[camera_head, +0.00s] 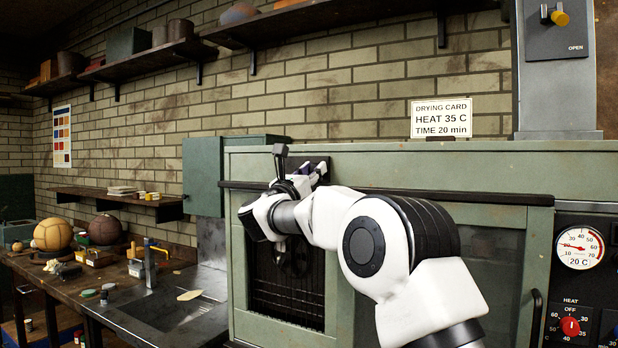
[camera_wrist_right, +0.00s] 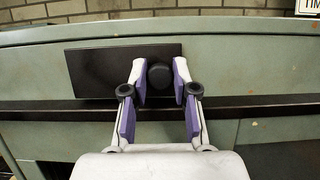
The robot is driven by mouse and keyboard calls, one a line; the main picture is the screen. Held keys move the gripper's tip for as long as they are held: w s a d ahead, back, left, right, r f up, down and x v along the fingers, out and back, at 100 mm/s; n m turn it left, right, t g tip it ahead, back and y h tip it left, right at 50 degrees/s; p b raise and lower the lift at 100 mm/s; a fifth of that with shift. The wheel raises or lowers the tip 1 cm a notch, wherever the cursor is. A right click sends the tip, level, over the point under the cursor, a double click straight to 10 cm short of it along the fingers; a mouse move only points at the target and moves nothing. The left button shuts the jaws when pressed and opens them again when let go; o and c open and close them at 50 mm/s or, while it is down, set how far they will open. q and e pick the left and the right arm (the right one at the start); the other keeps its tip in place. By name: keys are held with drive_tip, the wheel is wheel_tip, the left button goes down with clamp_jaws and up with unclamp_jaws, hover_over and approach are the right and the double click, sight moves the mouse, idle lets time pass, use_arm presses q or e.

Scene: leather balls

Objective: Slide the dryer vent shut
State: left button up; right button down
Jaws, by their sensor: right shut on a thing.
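The dryer is a green cabinet (camera_head: 380,162) against the brick wall. A dark rectangular vent plate (camera_wrist_right: 100,72) lies on its upper front, with a round black knob (camera_wrist_right: 160,76) near the plate's right end in the wrist view. My right gripper (camera_wrist_right: 158,68) is shut on the knob, one purple-padded finger on each side. In the head view my right gripper (camera_head: 312,170) reaches the cabinet's upper front, and the wrist and fingers hide most of the plate. I cannot tell whether any vent opening is uncovered. My left gripper is not in view.
A dark horizontal rail (camera_head: 490,197) runs below the plate. To the right are a temperature dial (camera_head: 580,247) reading about 20 C and a red heat knob (camera_head: 570,326). A drying card (camera_head: 441,118) stands on top. A workbench with leather balls (camera_head: 53,234) is at left.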

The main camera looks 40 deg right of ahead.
drive_tip(key=c, duration=1.1)
unclamp_jaws()
drive_tip(key=shift+f, duration=0.1)
drive_tip(key=shift+o, duration=0.9)
drive_tip(key=shift+s+d, duration=0.2)
drive_tip(key=shift+s, duration=0.05)
drive_tip(key=shift+a, duration=0.1)
drive_tip(key=v, duration=1.1)
drive_tip(key=shift+a, duration=0.35)
drive_tip(key=shift+s+f, duration=0.1)
drive_tip(key=shift+s, duration=0.05)
